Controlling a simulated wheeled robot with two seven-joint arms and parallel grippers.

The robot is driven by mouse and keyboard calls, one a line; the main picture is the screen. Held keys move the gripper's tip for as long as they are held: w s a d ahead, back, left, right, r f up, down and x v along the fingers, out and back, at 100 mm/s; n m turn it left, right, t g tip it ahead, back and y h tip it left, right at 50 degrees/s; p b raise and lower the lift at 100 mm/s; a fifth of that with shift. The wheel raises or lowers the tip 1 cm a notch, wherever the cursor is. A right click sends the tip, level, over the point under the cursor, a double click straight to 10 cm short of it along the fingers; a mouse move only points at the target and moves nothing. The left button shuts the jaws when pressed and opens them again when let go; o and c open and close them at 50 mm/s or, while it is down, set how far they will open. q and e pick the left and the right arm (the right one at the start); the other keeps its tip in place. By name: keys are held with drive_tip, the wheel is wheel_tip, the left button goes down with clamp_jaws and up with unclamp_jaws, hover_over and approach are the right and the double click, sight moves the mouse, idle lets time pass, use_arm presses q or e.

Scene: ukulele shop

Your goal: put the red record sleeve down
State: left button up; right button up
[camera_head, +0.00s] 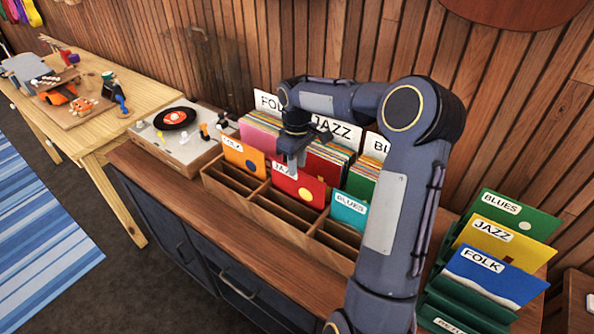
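The red record sleeve (309,191), with a JAZZ label and a yellow dot, stands in the front middle part of a wooden record crate (268,218). Its lower edge is hidden behind the crate's front. My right gripper (292,167) points down at the sleeve's top edge, and a finger covers part of the label. Whether the fingers pinch the sleeve or stand apart around it cannot be told. My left gripper is not in view.
An orange sleeve (243,159) and a teal BLUES sleeve (349,211) stand either side. More records fill the crate's back row. A turntable (184,135) sits left of the crate. A green rack (468,300) with labelled sleeves stands at right.

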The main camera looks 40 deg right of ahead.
wheel_tip(320, 180, up, 10)
drive_tip(key=f, duration=0.1)
drive_tip(key=s+a+r+m+t, duration=0.15)
drive_tip(key=s+a+r, duration=0.25)
drive_tip(key=s+a, duration=0.55)
drive_tip(key=s+a+f+m+t+y, duration=0.1)
drive_tip(key=s+a+f+t+y, duration=0.1)
drive_tip(key=s+a, duration=0.3)
drive_tip(key=s+a+f+m+t+y, duration=0.1)
drive_tip(key=s+a+f, duration=0.4)
drive_tip(key=s, duration=0.5)
drive_tip(key=shift+s+a+f+m+t+y, duration=0.15)
drive_tip(key=shift+a+m+t+y, duration=0.2)
drive_tip(key=shift+m+t, duration=0.3)
drive_tip(key=shift+d, duration=0.1)
